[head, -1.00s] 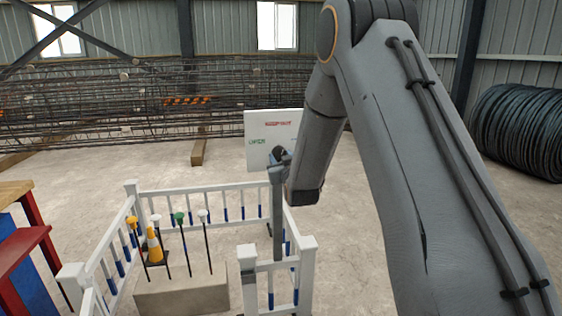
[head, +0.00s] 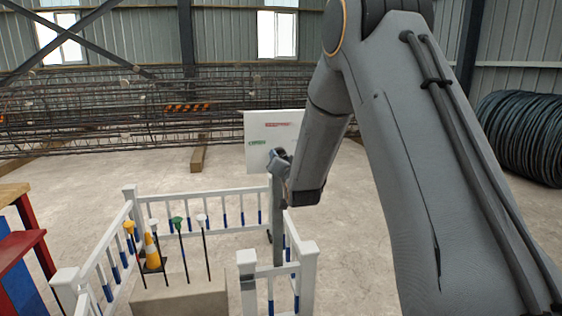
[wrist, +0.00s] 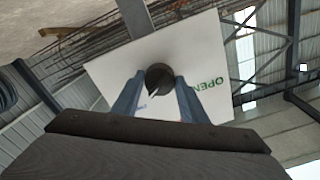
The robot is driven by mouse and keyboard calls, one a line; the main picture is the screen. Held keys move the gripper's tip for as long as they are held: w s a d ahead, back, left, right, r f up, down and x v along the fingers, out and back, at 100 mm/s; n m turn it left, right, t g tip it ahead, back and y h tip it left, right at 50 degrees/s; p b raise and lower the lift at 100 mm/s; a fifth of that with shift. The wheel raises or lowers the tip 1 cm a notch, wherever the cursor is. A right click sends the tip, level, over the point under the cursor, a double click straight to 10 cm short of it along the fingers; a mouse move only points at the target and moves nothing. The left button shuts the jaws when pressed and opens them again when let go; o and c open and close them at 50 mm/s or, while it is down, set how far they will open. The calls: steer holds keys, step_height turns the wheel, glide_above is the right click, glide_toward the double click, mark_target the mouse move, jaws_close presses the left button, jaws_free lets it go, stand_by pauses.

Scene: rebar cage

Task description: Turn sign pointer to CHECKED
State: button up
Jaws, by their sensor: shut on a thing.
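The white sign board (head: 257,124) stands on a grey post (head: 278,220) at the end of the white fence. It carries a line of red lettering at the upper right and green lettering at the left. The wrist view shows the board (wrist: 108,72) tilted, with green "OPEN" at its right. My gripper (head: 280,162) is at the board's lower part, partly hidden by my arm. In the wrist view its blue fingers (wrist: 157,88) are shut on the dark round pointer knob (wrist: 160,77), which has a pale pointed mark. The pointer's direction on the sign is unclear.
A white fence (head: 85,277) encloses a block (head: 185,296) with several thin sticks and an orange cone (head: 151,250). Red and blue furniture (head: 22,250) stands at left. A rebar cage (head: 90,110) lies behind, and a black coil (head: 520,135) at right.

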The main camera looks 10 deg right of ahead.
stand_by(0.5)
steer(key=o, duration=1)
steer(key=shift+o, duration=0.2)
steer(key=s, duration=0.8)
steer(key=shift+b, duration=0.45)
